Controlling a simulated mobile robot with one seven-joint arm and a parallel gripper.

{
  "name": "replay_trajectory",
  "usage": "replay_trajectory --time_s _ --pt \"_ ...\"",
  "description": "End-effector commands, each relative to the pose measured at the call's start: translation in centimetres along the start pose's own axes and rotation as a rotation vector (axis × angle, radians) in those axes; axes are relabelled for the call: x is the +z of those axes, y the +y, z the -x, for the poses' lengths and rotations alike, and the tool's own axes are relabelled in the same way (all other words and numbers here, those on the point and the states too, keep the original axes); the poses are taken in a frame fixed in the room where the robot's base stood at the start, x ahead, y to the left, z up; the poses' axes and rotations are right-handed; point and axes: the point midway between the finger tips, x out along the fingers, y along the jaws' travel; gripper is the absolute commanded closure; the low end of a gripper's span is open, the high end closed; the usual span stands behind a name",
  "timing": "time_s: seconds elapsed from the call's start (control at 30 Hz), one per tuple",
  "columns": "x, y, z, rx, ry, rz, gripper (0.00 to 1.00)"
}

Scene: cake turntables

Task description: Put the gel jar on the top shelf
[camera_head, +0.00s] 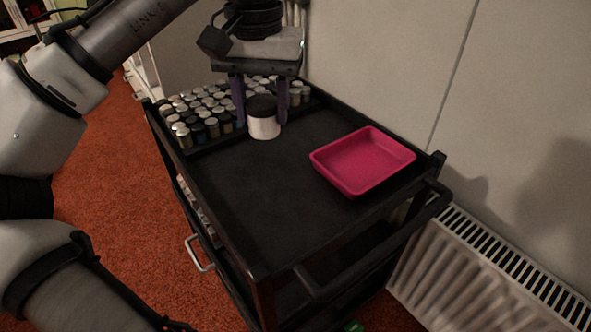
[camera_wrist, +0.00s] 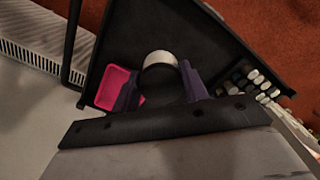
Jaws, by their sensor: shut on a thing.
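The gel jar (camera_head: 264,127), white with a black lid, is between the two purple fingers of my gripper (camera_head: 261,120). My gripper points down and is shut on it. In the wrist view the jar (camera_wrist: 159,58) shows between the fingers, its dark lid towards the camera. The jar is upright over the black top shelf (camera_head: 250,190) of the cart, close to its surface. I cannot tell whether its base touches the shelf.
A pink tray (camera_head: 362,161) sits on the shelf to the right. Several small capped bottles (camera_head: 198,118) stand packed in a rack at the back left. The shelf's front middle is clear. A wall and a white radiator (camera_head: 500,270) flank the cart's right side.

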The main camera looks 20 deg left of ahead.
Motion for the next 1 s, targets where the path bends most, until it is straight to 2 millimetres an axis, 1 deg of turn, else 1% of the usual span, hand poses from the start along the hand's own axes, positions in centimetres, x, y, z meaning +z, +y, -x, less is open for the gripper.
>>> replay_trajectory --time_s 0.03,0.2,0.4,0.5,0.6,0.77,0.87,1.0 --pt "0.0 0.0 -1.4 0.003 -0.003 -0.003 0.8" --pt "0.1 0.1 -6.0 0.004 -0.002 -0.005 0.8" --pt "0.1 0.0 -11.1 -0.001 -0.003 0.0 0.8" --pt "0.0 0.0 -13.1 -0.002 -0.001 0.001 0.8" --pt "0.0 0.0 -14.3 -0.001 -0.001 0.0 0.8" --pt "0.0 0.0 -15.2 -0.001 0.0 0.0 0.8" --pt "0.0 0.1 -16.4 -0.001 0.0 -0.001 0.8" --pt "0.0 0.1 -18.6 -0.001 -0.001 -0.001 0.8"
